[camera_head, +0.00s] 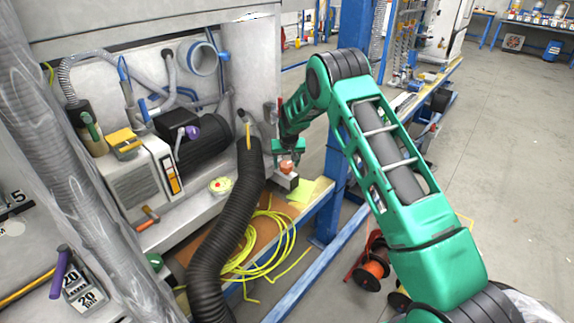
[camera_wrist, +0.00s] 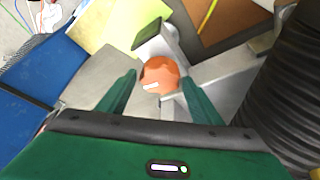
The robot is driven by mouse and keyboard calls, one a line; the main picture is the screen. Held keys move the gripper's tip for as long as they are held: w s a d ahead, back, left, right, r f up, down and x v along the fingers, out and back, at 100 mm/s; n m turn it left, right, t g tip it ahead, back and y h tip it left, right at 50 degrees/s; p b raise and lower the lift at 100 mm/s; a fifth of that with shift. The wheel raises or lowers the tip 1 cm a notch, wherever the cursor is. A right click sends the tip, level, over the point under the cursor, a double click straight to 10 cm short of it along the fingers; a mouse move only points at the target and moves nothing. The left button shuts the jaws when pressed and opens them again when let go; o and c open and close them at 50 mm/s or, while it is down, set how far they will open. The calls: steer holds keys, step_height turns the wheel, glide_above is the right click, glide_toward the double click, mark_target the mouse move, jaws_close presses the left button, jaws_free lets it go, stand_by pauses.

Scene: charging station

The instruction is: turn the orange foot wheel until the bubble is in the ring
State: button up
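The orange foot wheel (camera_wrist: 160,72) is a round knob with a small white mark on its near side. It sits on a grey metal piece and also shows in the head view (camera_head: 287,167), just under my gripper (camera_head: 289,152). In the wrist view my gripper (camera_wrist: 159,77) has its two green fingers apart, one on each side of the wheel, with narrow gaps. A small round yellowish-white dial (camera_head: 220,185) with a red spot, perhaps the bubble level, lies left of the wheel in the head view. Its bubble and ring are too small to make out.
A thick black corrugated hose (camera_head: 228,226) runs close to the left of my gripper and shows at the right in the wrist view (camera_wrist: 292,90). A yellow cable coil (camera_head: 262,250) lies in front. A blue post (camera_head: 341,165) stands close on the right.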

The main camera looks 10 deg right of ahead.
steer(key=c, duration=0.7)
steer(key=shift+c, duration=0.2)
steer(key=shift+m, duration=0.3)
steer(key=m+h, duration=0.1)
steer(key=m, duration=0.1)
steer(key=shift+a+m, duration=0.15)
steer(key=shift+m, duration=0.15)
steer(key=m, duration=0.1)
steer(key=m+h, duration=0.1)
steer(key=m, duration=0.1)
steer(key=shift+w+a+m+g+h, duration=0.1)
steer(key=shift+w+m+g+h, duration=0.05)
steer(key=shift+m+g+h, duration=0.2)
steer(key=m+g, duration=0.1)
steer(key=m, duration=0.1)
steer(key=m+h, duration=0.1)
steer(key=m, duration=0.1)
steer(key=shift+w+a+m+g, duration=0.15)
steer(key=shift+a+m+g, duration=0.1)
steer(key=shift+g, duration=0.1)
steer(key=shift+w+r+m, duration=0.1)
steer(key=shift+m, duration=0.6)
